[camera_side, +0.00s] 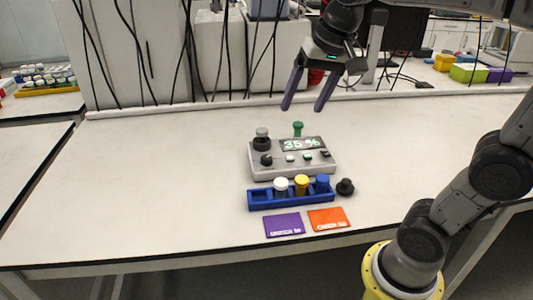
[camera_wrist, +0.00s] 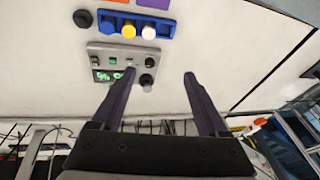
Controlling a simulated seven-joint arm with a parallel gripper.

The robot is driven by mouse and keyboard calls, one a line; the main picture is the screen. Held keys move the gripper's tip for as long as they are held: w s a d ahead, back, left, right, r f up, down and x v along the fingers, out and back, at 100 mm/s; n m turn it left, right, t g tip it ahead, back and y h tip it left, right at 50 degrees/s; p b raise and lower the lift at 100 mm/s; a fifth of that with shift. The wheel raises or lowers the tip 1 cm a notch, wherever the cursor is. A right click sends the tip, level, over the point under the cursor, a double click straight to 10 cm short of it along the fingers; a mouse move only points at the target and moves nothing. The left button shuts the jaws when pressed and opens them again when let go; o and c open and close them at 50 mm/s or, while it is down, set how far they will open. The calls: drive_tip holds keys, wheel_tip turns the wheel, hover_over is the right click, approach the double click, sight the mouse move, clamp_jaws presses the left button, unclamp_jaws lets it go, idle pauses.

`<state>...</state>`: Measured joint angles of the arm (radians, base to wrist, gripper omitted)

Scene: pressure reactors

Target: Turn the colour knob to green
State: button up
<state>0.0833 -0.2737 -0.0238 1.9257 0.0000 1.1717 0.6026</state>
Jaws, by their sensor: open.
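A grey control box (camera_side: 310,171) stands mid-table, with a display (camera_side: 303,144) reading 35 % in green. A black knob (camera_side: 266,160) sits at its front left; it also shows in the wrist view (camera_wrist: 149,62). Which colour it points to is too small to tell. A taller black part with a grey top (camera_side: 262,140) sits behind that knob. My gripper (camera_side: 302,107) is open and empty, fingers downward, above and behind the box and apart from it. In the wrist view my gripper (camera_wrist: 160,74) has the box's knob side near its left finger.
A blue rack (camera_side: 262,199) with white, yellow and blue pieces stands before the box. A black piece (camera_side: 345,187) lies right of it, a green piece (camera_side: 298,129) behind the box. Purple (camera_side: 285,225) and orange (camera_side: 328,219) cards lie in front. The table's left is clear.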

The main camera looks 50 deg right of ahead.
drive_tip(key=w+d+m+g, duration=0.1)
drive_tip(key=w+d+m, duration=0.15)
drive_tip(key=w, duration=0.45)
drive_tip(key=m+g, duration=0.2)
drive_tip(key=g, duration=0.1)
hover_over(266, 157)
wheel_tip(266, 157, down, 12)
wheel_tip(266, 157, down, 13)
drive_tip(key=shift+d+f, duration=0.1)
drive_tip(key=shift+f, duration=0.05)
clamp_jaws()
